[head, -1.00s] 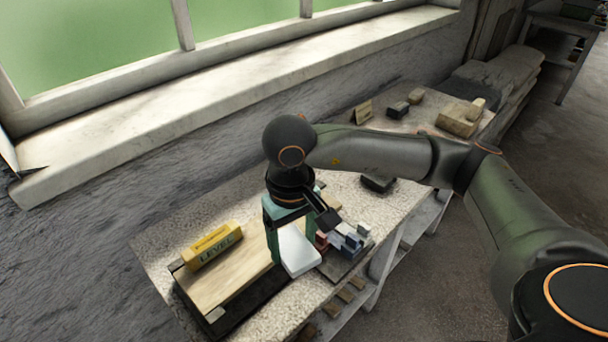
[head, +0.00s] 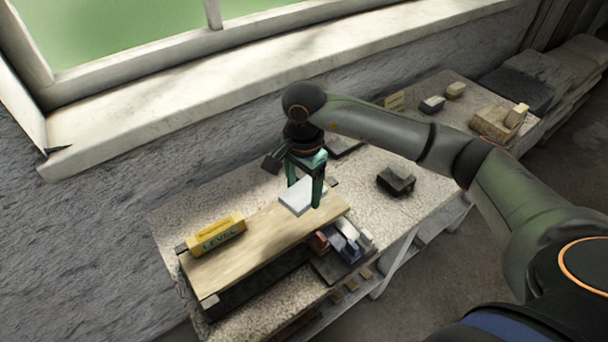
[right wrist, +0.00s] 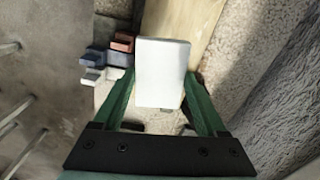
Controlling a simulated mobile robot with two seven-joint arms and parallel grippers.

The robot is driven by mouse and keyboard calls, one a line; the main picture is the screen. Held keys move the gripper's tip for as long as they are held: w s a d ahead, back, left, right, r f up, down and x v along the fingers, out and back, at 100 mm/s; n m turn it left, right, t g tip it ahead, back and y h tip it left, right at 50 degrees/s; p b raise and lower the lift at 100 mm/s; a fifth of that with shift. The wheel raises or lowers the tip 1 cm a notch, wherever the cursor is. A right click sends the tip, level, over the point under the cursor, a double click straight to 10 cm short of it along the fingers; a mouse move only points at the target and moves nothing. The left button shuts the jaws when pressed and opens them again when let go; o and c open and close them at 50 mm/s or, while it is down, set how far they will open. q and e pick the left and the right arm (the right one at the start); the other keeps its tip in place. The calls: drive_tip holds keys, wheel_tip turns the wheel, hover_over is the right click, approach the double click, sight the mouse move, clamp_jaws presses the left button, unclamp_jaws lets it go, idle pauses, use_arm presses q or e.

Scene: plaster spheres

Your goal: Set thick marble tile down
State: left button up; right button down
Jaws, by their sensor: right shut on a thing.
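The thick marble tile (head: 297,198) is a pale, white slab. My right gripper (head: 304,188) is shut on it, with one green finger at each side. The tile is over the right part of a wooden board (head: 255,232); I cannot tell whether it touches the board. In the right wrist view the tile (right wrist: 162,72) sits between the fingers (right wrist: 158,92) and hides part of the board (right wrist: 190,22). My left gripper is not in view.
A dark block (head: 396,180) stands farther right on the stone-topped bench (head: 425,198). The wall and window sill (head: 180,125) run behind.

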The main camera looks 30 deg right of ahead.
sight(303, 202)
drive_tip(key=shift+w+d+f+m, duration=0.15)
drive_tip(key=shift+w+m, duration=0.2)
drive_tip(key=shift+m, duration=0.55)
wheel_tip(303, 202, down, 6)
drive_tip(key=b, duration=0.5)
drive_tip(key=shift+r, duration=0.2)
drive_tip(key=shift+b, duration=0.5)
idle(0.5)
drive_tip(key=shift+f+b, duration=0.7)
idle(0.5)
unclamp_jaws()
idle(0.3)
